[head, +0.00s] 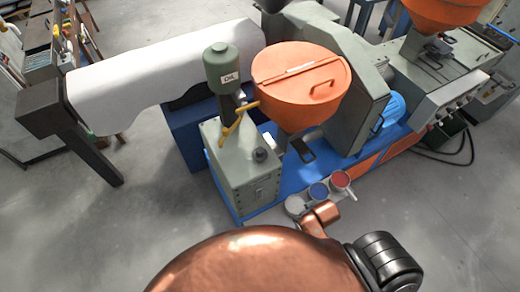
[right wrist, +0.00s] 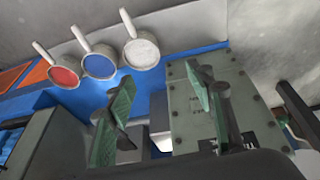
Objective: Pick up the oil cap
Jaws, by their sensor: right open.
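A green canister (head: 222,72) labelled OIL, with a small rounded top, stands above a grey-green box (head: 240,175) in the head view. A round black cap (head: 260,155) sits on top of this box; I cannot tell for sure which of these tops is the oil cap. My right gripper (right wrist: 160,90) is open and empty in the right wrist view, its green-padded fingers apart. The bolted grey box (right wrist: 195,110) lies behind its right finger, and no oil cap shows clearly between the fingers. My left gripper is not in view.
A yellow lever (head: 234,122) sticks out beside the canister. An orange lidded hopper (head: 300,95) stands close to the right. Three small pots, white (head: 295,206), blue (head: 318,193) and red (head: 340,180), stand near the blue base. Grey floor (head: 140,215) is free on the left.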

